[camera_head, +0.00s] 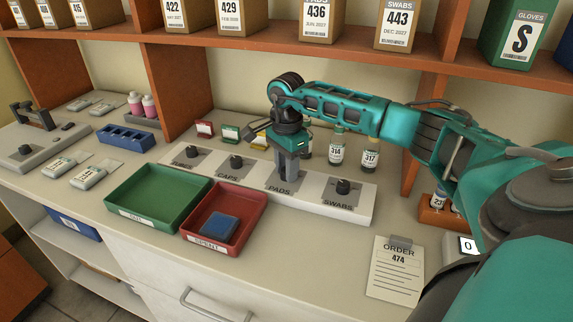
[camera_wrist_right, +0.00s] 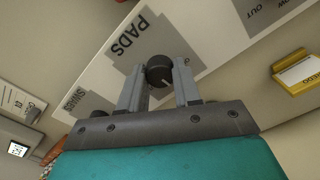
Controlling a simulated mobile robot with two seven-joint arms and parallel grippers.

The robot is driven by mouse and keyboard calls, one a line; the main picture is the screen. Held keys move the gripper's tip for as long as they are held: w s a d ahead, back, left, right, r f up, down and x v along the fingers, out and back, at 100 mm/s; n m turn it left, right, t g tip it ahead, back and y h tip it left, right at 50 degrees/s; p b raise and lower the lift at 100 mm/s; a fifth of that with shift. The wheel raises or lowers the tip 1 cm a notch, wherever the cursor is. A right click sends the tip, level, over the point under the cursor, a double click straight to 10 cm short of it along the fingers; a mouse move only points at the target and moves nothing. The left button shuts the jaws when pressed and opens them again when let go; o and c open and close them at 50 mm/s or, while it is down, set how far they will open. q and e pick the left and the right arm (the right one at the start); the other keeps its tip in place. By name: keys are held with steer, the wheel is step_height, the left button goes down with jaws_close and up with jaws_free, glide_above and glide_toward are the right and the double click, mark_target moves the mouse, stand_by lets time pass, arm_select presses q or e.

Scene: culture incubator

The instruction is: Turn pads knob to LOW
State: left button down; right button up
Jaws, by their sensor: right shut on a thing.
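The pads knob (camera_wrist_right: 159,70) is a round black knob on a grey plate marked PADS, on the white knob panel (camera_head: 362,212). A pale pointer line on it points toward the lower side in the right wrist view. My right gripper (camera_wrist_right: 160,84) reaches down from above with one finger on each side of the knob, shut on it. In the head view the right gripper (camera_head: 287,172) hides the knob over the PADS label (camera_head: 279,189). My left gripper is not in view.
The caps knob (camera_head: 236,162) and swabs knob (camera_head: 343,187) flank the gripper. A green tray (camera_head: 150,207) and a red tray (camera_head: 252,235) with a blue block (camera_head: 219,226) stand in front. Small bottles (camera_head: 337,150) stand behind. An order sheet (camera_head: 396,272) lies at right.

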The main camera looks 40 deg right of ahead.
steer(key=shift+m, duration=0.5)
steer(key=o, duration=1.1)
steer(key=shift+c, duration=0.2)
step_height(320, 180, up, 13)
steer(key=shift+s+f, duration=0.1)
stand_by(0.4)
